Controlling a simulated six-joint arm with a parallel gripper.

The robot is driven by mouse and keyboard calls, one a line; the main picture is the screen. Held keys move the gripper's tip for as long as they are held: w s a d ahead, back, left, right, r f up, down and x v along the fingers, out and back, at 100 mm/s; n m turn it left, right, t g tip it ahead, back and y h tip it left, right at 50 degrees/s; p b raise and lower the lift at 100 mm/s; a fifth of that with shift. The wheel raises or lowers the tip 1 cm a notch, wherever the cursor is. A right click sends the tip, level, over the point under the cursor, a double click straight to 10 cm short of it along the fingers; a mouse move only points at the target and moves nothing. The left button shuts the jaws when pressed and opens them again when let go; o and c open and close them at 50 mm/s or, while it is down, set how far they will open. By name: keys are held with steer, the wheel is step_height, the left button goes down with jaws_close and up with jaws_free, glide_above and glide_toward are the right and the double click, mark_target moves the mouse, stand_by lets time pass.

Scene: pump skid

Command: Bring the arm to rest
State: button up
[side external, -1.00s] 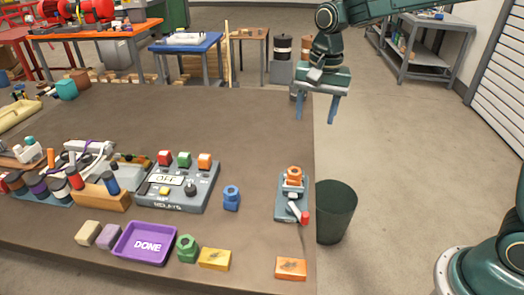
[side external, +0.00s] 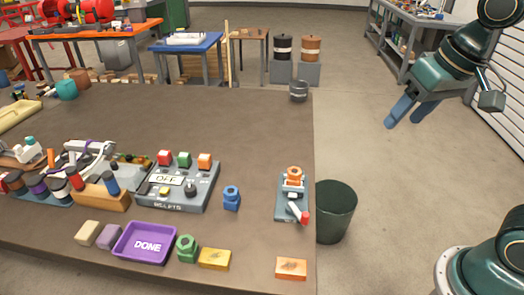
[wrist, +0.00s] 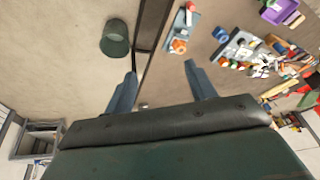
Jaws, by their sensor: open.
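My gripper (side external: 410,111) is in the upper right of the side view, in the air off the right edge of the brown table (side external: 200,115). Its two blue fingers are apart and hold nothing. In the wrist view my gripper (wrist: 158,88) shows both fingers spread, with the floor and table edge far below. It touches nothing.
A dark bin (side external: 336,212) stands on the floor beside the table's right edge. Near that edge sit a lever fixture (side external: 292,200) and a grey cylinder (side external: 299,91). The relay box (side external: 172,186) and purple DONE tray (side external: 145,257) are further left. The table's back is mostly clear.

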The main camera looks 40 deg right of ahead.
steer(key=s+f+n+t, duration=0.1)
steer(key=s+f+n, duration=0.1)
steer(key=s, duration=0.5)
steer(key=shift+d+n, duration=0.25)
steer(key=shift+n, duration=0.15)
